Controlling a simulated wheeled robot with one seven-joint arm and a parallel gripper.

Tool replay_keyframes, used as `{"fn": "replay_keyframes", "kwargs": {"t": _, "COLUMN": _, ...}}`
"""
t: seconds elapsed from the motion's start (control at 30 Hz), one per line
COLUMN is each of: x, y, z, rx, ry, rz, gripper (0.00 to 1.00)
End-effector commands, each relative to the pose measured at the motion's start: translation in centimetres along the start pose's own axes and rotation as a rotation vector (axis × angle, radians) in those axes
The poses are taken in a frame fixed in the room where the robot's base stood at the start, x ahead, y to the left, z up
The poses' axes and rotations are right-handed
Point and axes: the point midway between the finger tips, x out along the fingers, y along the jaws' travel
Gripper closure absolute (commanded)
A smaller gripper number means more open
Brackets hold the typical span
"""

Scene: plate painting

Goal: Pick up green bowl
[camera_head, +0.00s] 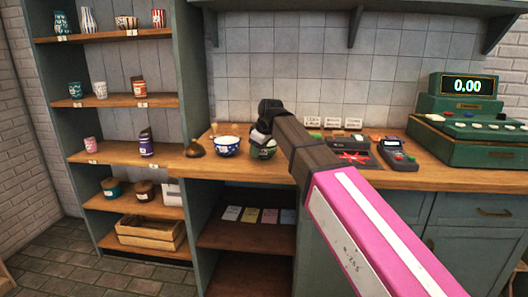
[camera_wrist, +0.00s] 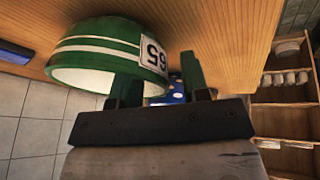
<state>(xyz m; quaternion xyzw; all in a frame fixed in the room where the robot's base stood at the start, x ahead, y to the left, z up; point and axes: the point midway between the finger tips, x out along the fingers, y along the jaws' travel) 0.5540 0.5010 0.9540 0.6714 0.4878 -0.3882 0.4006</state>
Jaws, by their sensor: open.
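The green bowl (camera_head: 262,153) stands on the wooden counter, partly hidden behind my gripper (camera_head: 264,132) in the head view. In the wrist view the green bowl (camera_wrist: 98,50) has white stripes and a white number label. My gripper (camera_wrist: 158,68) is open. One finger overlaps the bowl near its rim, and the other is just past the bowl's labelled side. I cannot tell whether either finger touches the bowl.
A blue-and-white bowl (camera_head: 227,146) stands close to the left of the green bowl; a brown object (camera_head: 195,149) is further left. A card terminal (camera_head: 398,156) and green cash register (camera_head: 470,120) stand to the right. Shelves (camera_head: 122,100) with cups are at left.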

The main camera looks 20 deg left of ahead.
Motion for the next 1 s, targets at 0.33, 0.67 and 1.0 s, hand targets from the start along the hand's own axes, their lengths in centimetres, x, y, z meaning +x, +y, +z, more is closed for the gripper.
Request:
{"fn": "replay_keyframes", "kwargs": {"t": 0.33, "x": 0.6, "y": 0.0, "z": 0.0, "rx": 0.0, "ry": 0.0, "rz": 0.0, "gripper": 0.74}}
{"fn": "replay_keyframes", "kwargs": {"t": 0.67, "x": 0.6, "y": 0.0, "z": 0.0, "rx": 0.0, "ry": 0.0, "rz": 0.001, "gripper": 1.0}}
{"fn": "replay_keyframes", "kwargs": {"t": 1.0, "x": -0.4, "y": 0.2, "z": -0.5, "rx": 0.0, "ry": 0.001, "rz": 0.001, "gripper": 1.0}}
